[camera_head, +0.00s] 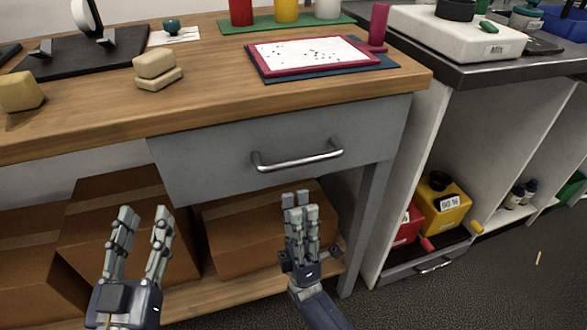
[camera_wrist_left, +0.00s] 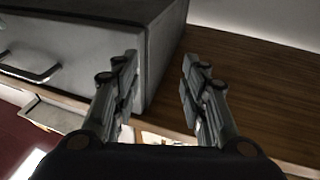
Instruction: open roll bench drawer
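The grey bench drawer (camera_head: 215,152) sits under the wooden worktop, with a curved metal handle (camera_head: 298,162) across its front. The drawer front looks flush or nearly flush with the bench; I cannot tell exactly. My left gripper (camera_head: 140,225) is open and empty, below and left of the drawer, in front of the cardboard boxes. In the left wrist view its fingers (camera_wrist_left: 158,75) are spread apart, with a grey drawer front (camera_wrist_left: 80,60) and its handle (camera_wrist_left: 30,68) to the left. My right gripper (camera_head: 302,208) is just below the handle, apart from it; its finger gap is not clear.
Cardboard boxes (camera_head: 115,215) stand on the lower shelf. The worktop (camera_head: 215,90) holds a magenta-framed screen (camera_head: 310,53), sponge-like blocks (camera_head: 155,65) and a black stand (camera_head: 80,57). At the right, a white cabinet (camera_head: 400,190) holds a yellow container (camera_head: 442,205). Grey floor is open in front.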

